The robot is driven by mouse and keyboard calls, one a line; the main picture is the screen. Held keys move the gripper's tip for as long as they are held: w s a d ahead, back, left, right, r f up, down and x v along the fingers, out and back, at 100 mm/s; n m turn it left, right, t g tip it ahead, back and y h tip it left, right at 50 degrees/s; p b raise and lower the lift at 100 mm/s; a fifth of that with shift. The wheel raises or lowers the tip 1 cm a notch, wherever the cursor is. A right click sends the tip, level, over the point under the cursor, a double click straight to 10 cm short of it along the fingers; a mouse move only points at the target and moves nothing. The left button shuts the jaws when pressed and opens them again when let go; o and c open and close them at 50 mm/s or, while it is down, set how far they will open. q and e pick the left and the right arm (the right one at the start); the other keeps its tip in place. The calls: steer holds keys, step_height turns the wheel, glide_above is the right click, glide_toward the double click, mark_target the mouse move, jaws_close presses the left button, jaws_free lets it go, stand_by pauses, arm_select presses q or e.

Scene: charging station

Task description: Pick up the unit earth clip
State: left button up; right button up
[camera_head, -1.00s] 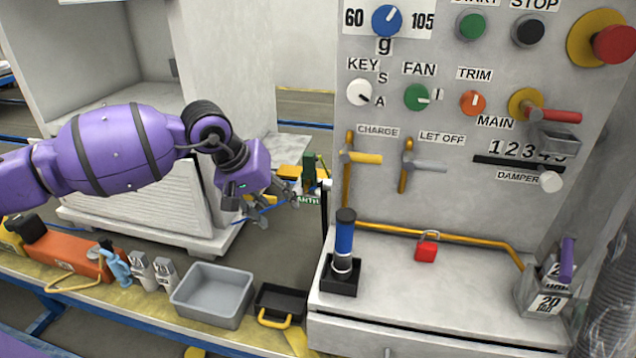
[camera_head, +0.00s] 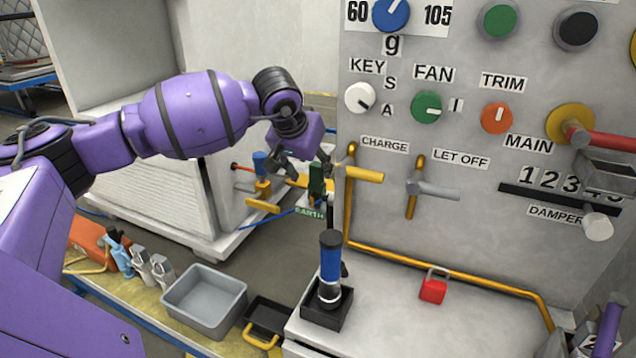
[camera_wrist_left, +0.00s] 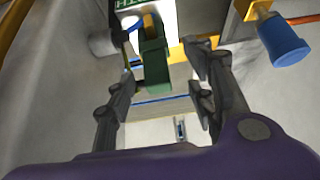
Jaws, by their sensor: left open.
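The unit earth clip, a green clip (camera_head: 316,180), stands upright above a green EARTH label (camera_head: 310,213) at the left edge of the grey panel. My left gripper (camera_head: 303,166) is open and empty right by the clip's top. In the left wrist view the green clip (camera_wrist_left: 153,62) lies ahead of the spread fingers (camera_wrist_left: 160,85), roughly between them but nearer the left finger. I cannot tell whether a finger touches it.
The panel's yellow CHARGE handle (camera_head: 366,175) sticks out just right of the clip. A blue-topped yellow valve (camera_head: 262,170) stands left of it. Below are a blue-handled tool (camera_head: 330,262) in a black holder, a red padlock (camera_head: 433,287) and a grey bin (camera_head: 205,300).

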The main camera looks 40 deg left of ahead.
mark_target(317, 182)
arm_select(q)
steer(key=x, duration=0.3)
steer(key=shift+w+f, duration=0.15)
steer(key=shift+c, duration=0.2)
steer(key=c, duration=1.1)
steer(key=shift+c, duration=0.2)
arm_select(e)
steer(key=shift+w+d+f, duration=0.15)
steer(key=shift+w+f, duration=0.05)
steer(key=shift+w, duration=0.3)
